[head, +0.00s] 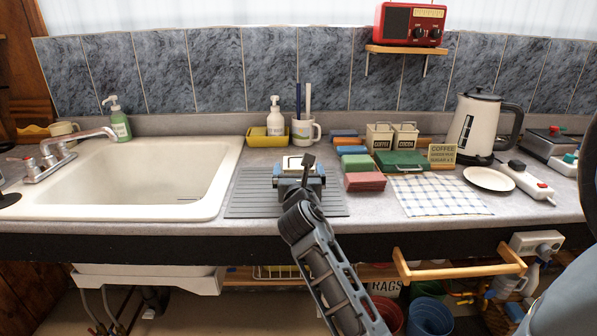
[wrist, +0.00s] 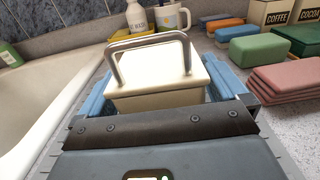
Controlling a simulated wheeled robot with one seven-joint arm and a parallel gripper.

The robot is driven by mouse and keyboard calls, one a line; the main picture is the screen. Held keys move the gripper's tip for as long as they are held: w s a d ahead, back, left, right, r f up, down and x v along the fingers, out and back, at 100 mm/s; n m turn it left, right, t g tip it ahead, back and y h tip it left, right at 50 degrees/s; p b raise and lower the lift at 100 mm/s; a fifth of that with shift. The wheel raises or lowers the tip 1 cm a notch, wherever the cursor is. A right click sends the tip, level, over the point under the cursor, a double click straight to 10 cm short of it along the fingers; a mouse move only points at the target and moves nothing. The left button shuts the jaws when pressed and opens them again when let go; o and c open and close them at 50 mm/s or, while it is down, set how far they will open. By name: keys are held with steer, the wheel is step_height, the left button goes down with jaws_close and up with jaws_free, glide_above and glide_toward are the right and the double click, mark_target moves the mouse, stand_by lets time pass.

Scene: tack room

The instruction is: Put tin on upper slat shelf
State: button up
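A cream tin with a grey metal loop handle (wrist: 150,88) stands on the grey ribbed draining mat (head: 248,200) right of the sink. Its pale top also shows in the head view (head: 291,162). My gripper (head: 299,180) is low at the mat, with its blue fingers on either side of the tin. In the wrist view the tin sits between the fingers; I cannot tell whether they press on it. Its lower part is hidden by my gripper. Wooden shelving (head: 240,274) shows under the counter, partly hidden by my arm.
Pink cloths (head: 364,182), a green sponge (head: 357,163) and a green case (head: 402,162) lie just right of the mat. A mug (head: 304,132) and soap bottle (head: 275,118) stand behind. A wooden rail (head: 460,270) juts from the counter front. A radio shelf (head: 405,49) is on the wall.

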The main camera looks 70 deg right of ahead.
steer(key=shift+r, duration=0.15)
steer(key=b+v, duration=0.1)
steer(key=v, duration=1.1)
steer(key=shift+a, duration=0.1)
